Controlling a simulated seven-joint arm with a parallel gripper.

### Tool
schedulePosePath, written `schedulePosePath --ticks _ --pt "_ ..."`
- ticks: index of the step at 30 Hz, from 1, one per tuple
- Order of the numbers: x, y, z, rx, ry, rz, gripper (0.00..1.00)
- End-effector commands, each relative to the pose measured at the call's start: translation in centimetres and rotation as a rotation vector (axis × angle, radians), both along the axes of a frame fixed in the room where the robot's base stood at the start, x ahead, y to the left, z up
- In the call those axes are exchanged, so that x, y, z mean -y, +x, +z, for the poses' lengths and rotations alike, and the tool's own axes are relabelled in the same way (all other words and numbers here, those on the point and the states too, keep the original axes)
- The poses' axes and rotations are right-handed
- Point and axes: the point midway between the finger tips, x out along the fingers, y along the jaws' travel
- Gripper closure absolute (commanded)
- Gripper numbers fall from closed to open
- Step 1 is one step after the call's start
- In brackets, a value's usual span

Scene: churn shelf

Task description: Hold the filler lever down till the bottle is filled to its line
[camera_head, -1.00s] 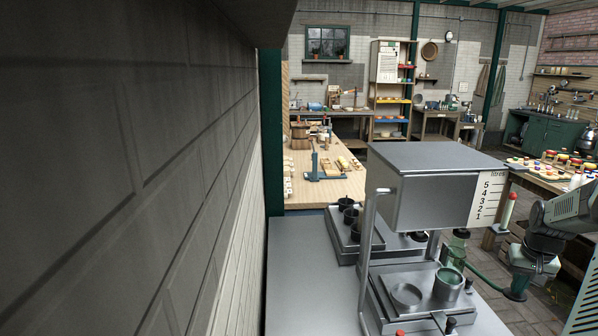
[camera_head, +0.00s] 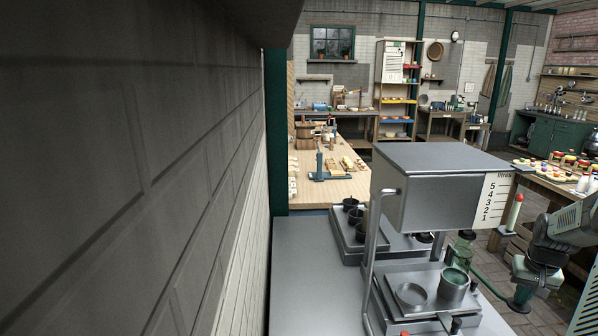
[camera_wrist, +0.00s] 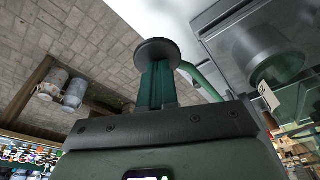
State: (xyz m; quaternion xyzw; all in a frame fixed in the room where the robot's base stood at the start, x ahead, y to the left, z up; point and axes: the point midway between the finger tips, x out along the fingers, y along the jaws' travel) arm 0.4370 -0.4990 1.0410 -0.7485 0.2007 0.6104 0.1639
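The filler is a metal machine with a box-shaped tank (camera_head: 425,205) and a "litres" scale on its side. A greenish glass bottle (camera_head: 463,250) with a dark top stands below the tank; its fill level and line are too small to read. The green lever (camera_head: 490,285) runs from the machine to a dark round pad, which shows in the wrist view (camera_wrist: 157,50). My gripper (camera_head: 519,294) is at the pad. In the wrist view its green fingers (camera_wrist: 158,85) are close together, with their tips against or just behind the pad; contact is not clear.
A metal cup (camera_head: 454,284) with a green inside and a round recess (camera_head: 411,295) are on the filler's front plate. Dark pots (camera_head: 351,203) stand behind on the steel counter (camera_head: 305,265). A grey wall (camera_head: 130,170) closes the left side. A table of jars (camera_head: 570,170) is at right.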

Motion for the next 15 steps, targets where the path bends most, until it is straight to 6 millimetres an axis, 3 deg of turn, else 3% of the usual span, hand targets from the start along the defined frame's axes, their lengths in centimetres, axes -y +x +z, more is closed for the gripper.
schedulePosePath --ticks 15 --pt "-0.02 -0.22 -0.96 -0.003 0.002 0.0 1.0"
